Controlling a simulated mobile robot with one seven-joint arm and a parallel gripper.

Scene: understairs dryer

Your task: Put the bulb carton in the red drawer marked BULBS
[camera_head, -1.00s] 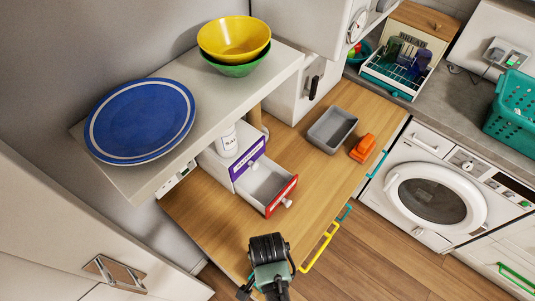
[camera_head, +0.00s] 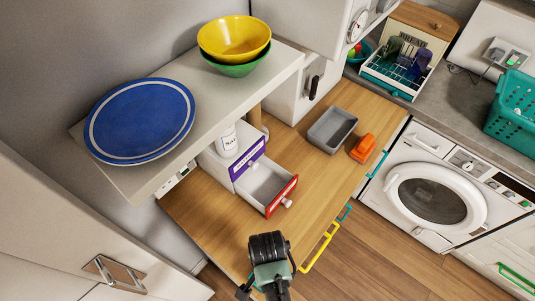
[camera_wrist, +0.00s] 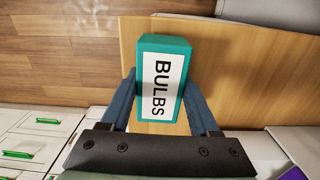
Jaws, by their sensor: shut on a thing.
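The bulb carton (camera_wrist: 164,80) is a teal box with a white label reading BULBS. In the wrist view it sits between the two blue fingers of my gripper (camera_wrist: 165,100), which is shut on it. In the head view my gripper (camera_head: 268,248) is over the front part of the wooden counter, and the carton is hidden there. The red drawer (camera_head: 283,196) is pulled open from a small white unit, beyond my gripper. Its grey inside looks empty, and a white knob is on its front. A purple-fronted drawer (camera_head: 248,158) above it is shut.
A white bottle (camera_head: 227,138) stands on the drawer unit. A shelf (camera_head: 205,130) with a blue plate (camera_head: 140,120) and bowls (camera_head: 234,40) overhangs the left side. A grey tray (camera_head: 332,130) and an orange object (camera_head: 363,148) lie farther back on the counter (camera_head: 310,195).

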